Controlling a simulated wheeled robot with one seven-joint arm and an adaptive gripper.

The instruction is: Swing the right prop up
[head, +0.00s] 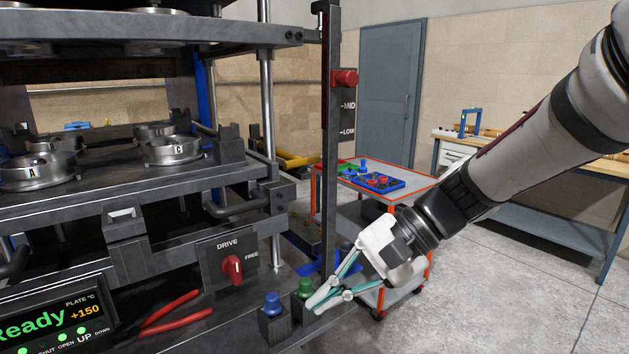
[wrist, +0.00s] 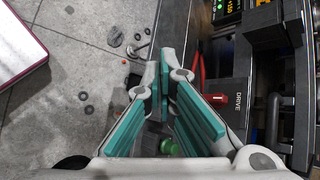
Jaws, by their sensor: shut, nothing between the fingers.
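The press (head: 110,195) fills the left of the head view. I cannot tell for certain which part is the right prop. A blue upright bar (head: 203,90) shows behind the press's right column, partly hidden. My gripper (head: 318,306) is low at the press's front right corner, its fingers together and empty. In the head view its tips are beside the green knob (head: 305,287), and I cannot tell if they touch. In the wrist view, the gripper's (wrist: 160,75) fingertips meet above the floor and bench edge, with a green knob (wrist: 170,147) below the fingers.
A dark post (head: 330,150) with a red knob (head: 345,78) and MID and LOW marks rises near my gripper. A blue knob (head: 272,304), red DRIVE switch (head: 232,268) and red-handled tool (head: 170,312) are nearby. A red-edged trolley (head: 395,190) stands behind my arm.

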